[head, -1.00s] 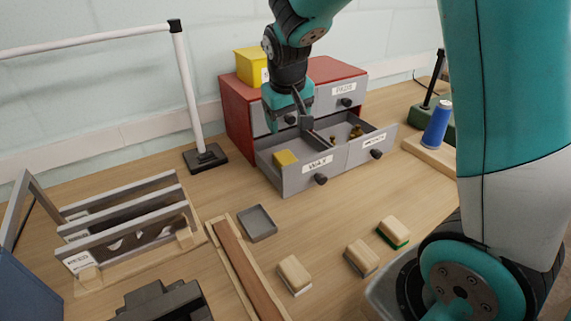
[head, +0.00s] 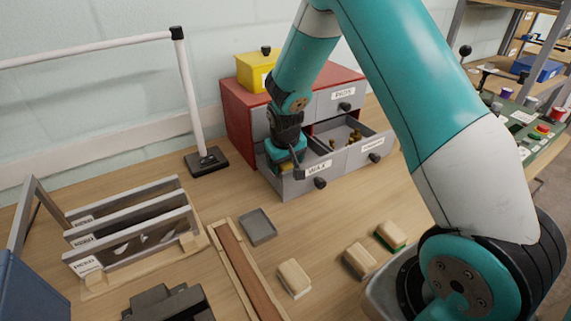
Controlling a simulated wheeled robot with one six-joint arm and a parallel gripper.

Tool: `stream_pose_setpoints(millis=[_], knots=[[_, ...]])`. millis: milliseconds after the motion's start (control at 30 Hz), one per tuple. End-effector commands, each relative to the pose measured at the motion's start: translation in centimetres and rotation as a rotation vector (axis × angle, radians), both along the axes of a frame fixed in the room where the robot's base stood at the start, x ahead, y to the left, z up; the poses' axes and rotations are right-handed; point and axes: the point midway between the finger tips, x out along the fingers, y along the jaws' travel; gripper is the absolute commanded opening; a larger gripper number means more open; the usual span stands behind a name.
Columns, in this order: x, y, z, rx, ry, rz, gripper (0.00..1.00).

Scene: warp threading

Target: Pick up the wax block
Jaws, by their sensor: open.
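The wax block (head: 285,168) is a yellow block in the open drawer labelled WAX (head: 290,188). Only a small part of it shows in the head view, because my gripper (head: 290,170) covers most of it. My gripper is down at the drawer, directly over or around the block. It is open. Its fingertips are largely hidden, so I cannot tell whether they touch the block.
The red cabinet (head: 237,122) holds the drawers. The open drawer to the right (head: 362,158) holds small brass pieces. A yellow box (head: 253,72) sits on top. A grey tray (head: 257,227), several wooden-topped blocks (head: 294,278) and a rack (head: 130,240) stand in front.

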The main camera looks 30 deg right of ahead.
Motion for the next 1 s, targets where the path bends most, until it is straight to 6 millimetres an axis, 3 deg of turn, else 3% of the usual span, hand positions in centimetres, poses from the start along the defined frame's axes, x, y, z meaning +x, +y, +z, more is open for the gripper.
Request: stream_pose_setpoints(millis=[267, 433, 467, 867, 900, 1000], knots=[[0.09, -0.07, -0.45, 0.0, 0.0, 0.0, 0.7], [0.08, -0.07, -0.43, 0.0, 0.0, 0.0, 0.33], [0.08, -0.07, -0.43, 0.0, 0.0, 0.0, 0.31], [0.09, -0.08, -0.31, 0.0, -0.001, 0.0, 0.29], [0.12, -0.09, -0.19, 0.0, -0.001, 0.0, 0.23], [0.16, -0.08, 0.39, 0.0, -0.003, 0.0, 0.23]])
